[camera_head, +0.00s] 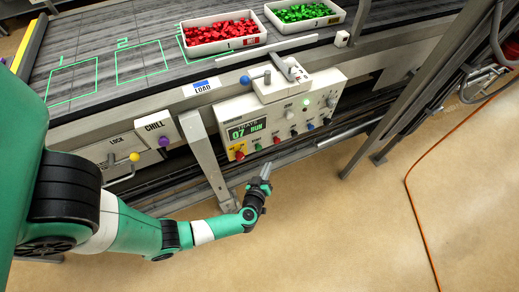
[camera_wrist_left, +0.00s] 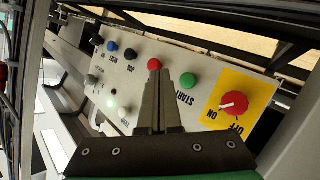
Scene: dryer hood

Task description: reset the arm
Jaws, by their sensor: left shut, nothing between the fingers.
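My left arm comes in from the left in the head view, green with black joints. My left gripper (camera_head: 264,178) is shut and empty, in front of and below the control panel (camera_head: 268,142). The panel has a green display, coloured buttons and a lit green lamp. In the left wrist view my shut fingers (camera_wrist_left: 158,100) point toward the panel face (camera_wrist_left: 150,50), covering part of it. A red button (camera_wrist_left: 154,64) shows just beyond the fingertips, and I cannot tell whether they touch it. My right gripper is in neither view.
A red on/off knob (camera_wrist_left: 233,103) and a green START button (camera_wrist_left: 188,80) are close to the fingers in the wrist view. Trays of red pieces (camera_head: 222,33) and green pieces (camera_head: 304,13) stand on the conveyor. A support leg (camera_head: 207,160) is left of the panel. The floor (camera_head: 350,230) is open except for an orange cable.

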